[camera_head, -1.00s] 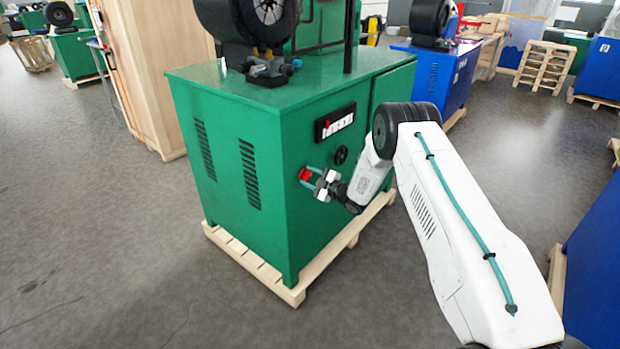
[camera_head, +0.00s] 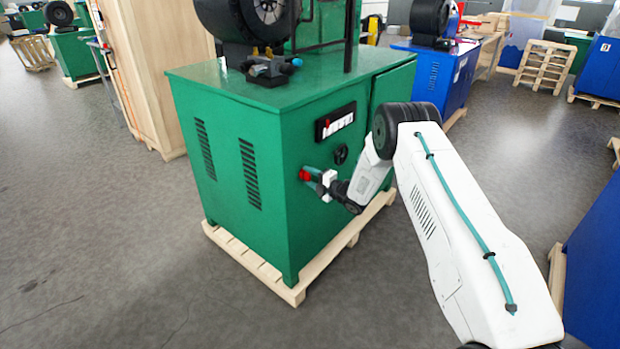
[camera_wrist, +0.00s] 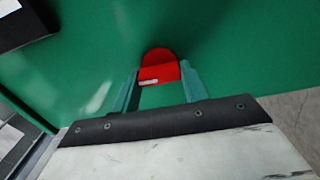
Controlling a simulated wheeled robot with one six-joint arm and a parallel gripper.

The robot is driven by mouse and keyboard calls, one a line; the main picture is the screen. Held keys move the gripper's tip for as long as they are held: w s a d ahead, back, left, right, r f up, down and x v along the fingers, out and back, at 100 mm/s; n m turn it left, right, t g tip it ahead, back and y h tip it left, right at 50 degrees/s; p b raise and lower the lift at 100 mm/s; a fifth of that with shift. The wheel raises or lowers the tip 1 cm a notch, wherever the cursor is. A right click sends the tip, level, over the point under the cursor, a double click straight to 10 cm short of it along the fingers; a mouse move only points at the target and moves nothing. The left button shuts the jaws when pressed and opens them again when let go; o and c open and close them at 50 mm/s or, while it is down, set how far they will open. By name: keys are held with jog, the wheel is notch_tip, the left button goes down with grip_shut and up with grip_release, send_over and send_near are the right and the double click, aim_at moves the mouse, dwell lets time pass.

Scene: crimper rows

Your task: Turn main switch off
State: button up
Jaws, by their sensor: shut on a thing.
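The main switch (camera_head: 304,175) is a red knob on the front of the green machine cabinet (camera_head: 240,150). It also shows in the wrist view (camera_wrist: 158,67), with a small pale mark on its lower part. My gripper (camera_head: 313,179) is at the cabinet front, its teal fingers on either side of the red knob. In the wrist view my gripper (camera_wrist: 158,82) is shut on the knob, one finger at its left and one at its right. The finger tips are partly hidden at the knob's edges.
A black panel with buttons (camera_head: 335,122) and a dark round knob (camera_head: 341,155) sit above the switch. The cabinet stands on a wooden pallet (camera_head: 255,268). A blue machine (camera_head: 440,75) stands behind at right. Grey floor is clear at left.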

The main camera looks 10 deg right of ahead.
jog(key=shift+f, duration=0.1)
dwell(0.4)
jog(key=o, duration=1)
jog(key=shift+s, duration=0.1)
jog(key=v, duration=0.7)
jog(key=shift+s+d, duration=0.25)
